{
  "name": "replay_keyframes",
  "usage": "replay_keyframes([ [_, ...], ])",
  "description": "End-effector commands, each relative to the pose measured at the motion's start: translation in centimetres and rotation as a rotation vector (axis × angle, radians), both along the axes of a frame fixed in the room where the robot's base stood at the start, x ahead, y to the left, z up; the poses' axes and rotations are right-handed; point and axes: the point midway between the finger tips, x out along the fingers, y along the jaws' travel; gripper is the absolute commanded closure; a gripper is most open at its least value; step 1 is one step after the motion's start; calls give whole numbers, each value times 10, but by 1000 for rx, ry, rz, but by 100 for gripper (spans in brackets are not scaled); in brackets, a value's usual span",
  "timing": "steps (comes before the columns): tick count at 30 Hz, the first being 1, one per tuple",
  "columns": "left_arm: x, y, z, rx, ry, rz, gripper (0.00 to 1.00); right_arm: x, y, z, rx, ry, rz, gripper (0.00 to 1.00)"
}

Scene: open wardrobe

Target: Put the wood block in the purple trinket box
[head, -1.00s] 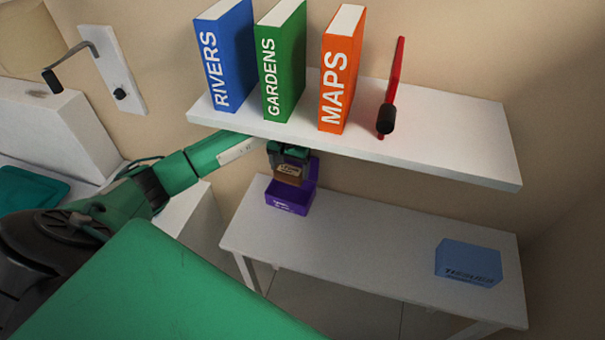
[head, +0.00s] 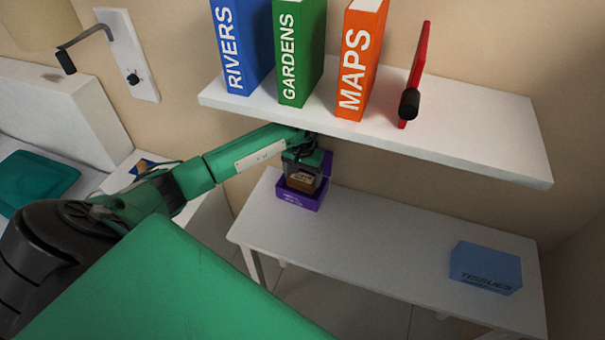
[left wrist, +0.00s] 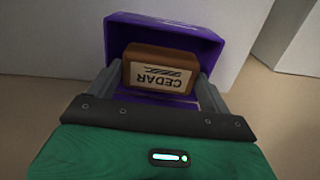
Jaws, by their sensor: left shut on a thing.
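The purple trinket box (head: 312,201) stands with its lid open at the left end of the white table, below the shelf. It also shows in the left wrist view (left wrist: 205,36). The brown wood block (head: 299,183), labelled CEDAR, shows in the left wrist view (left wrist: 160,58) between the two fingers. My left gripper (head: 301,176) is shut on the block and points down at the box. The block overlaps the box opening; its lower part is hidden behind the front wall in the head view, and I cannot tell whether it touches the bottom. My right gripper is not in view.
A white shelf (head: 455,140) with blue, green and orange books and a red object (head: 416,70) hangs just above my left forearm. A blue tissue box (head: 486,267) sits at the table's right end. The middle of the white table (head: 375,233) is clear.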

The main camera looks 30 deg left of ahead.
Motion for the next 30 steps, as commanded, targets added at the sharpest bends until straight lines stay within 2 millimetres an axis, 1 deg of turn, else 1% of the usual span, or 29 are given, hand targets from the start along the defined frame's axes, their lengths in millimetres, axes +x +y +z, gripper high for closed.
replay_keyframes([
  [4, 0, 0, -1, 0, -1, 0, 43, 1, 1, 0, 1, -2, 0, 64],
  [14, 0, 0, -1, 0, 0, 0, 43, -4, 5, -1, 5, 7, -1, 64],
  [15, 0, 0, -1, 0, 0, 0, 13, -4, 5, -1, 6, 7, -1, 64],
  [17, 0, 0, -1, 0, 0, 0, 1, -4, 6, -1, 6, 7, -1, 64],
  [18, 0, 0, -1, 0, 0, 0, 0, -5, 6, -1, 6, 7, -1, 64],
  [30, 0, 0, -1, 0, 0, 0, 0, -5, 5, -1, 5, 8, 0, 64],
])
